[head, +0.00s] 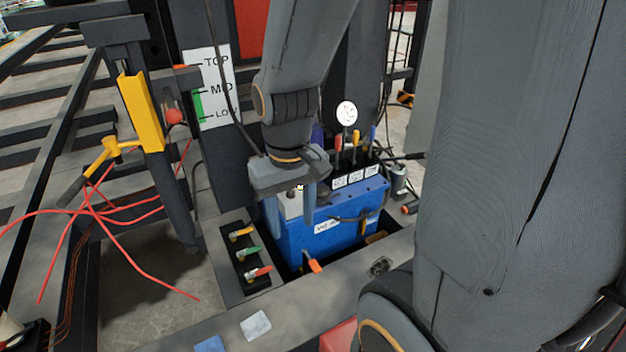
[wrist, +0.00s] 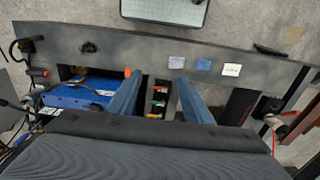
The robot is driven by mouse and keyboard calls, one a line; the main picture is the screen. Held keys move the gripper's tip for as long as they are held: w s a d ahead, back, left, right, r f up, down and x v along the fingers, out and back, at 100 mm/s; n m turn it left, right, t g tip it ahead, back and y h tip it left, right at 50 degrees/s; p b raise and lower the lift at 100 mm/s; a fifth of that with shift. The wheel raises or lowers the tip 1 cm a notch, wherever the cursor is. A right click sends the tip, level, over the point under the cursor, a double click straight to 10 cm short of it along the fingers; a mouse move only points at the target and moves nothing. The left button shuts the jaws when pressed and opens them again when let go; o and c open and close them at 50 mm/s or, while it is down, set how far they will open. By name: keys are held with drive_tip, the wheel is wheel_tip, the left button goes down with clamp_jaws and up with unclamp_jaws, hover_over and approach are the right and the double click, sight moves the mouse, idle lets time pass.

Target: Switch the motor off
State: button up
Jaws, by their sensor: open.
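A blue power unit (head: 330,228) sits in a recess of the dark frame, with a white label on its front. A row of coloured levers (head: 352,140) and a round white gauge (head: 347,113) stand on its top. I cannot tell which part is the motor switch. My gripper (head: 292,228) points down, open and empty, in front of the unit's left part and hides some of it. In the wrist view the open fingers of my gripper (wrist: 160,80) lie either side of a black strip (wrist: 158,98) with coloured handles. The blue unit (wrist: 75,97) is left of them.
The strip with yellow, green and red handles (head: 248,255) is left of the unit. An orange-tipped part (head: 314,266) sticks out at its front. Red cables (head: 105,210) and a yellow bracket (head: 141,112) are at the left. White and blue cards (head: 256,325) lie on the front beam.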

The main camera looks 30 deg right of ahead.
drive_tip(key=w+d+f+m, duration=0.2)
drive_tip(key=w+d, duration=0.1)
drive_tip(key=w, duration=0.9)
drive_tip(key=m, duration=0.5)
approach(290, 193)
drive_tip(key=shift+w+a+f+g+h+b, duration=0.1)
drive_tip(key=shift+w+f+g+h+b, duration=0.3)
drive_tip(key=shift+w, duration=0.4)
drive_tip(key=shift+w+f, duration=0.1)
drive_tip(key=shift+f, duration=0.25)
drive_tip(key=shift+d+f+p, duration=0.2)
drive_tip(key=shift+f+p, duration=0.15)
drive_tip(key=shift+f, duration=1.55)
drive_tip(key=shift+d+f+p, duration=0.15)
drive_tip(key=shift+f+p, duration=0.2)
drive_tip(key=shift+f, duration=1.55)
drive_tip(key=c, duration=1.1)
drive_tip(key=shift+o, duration=0.2)
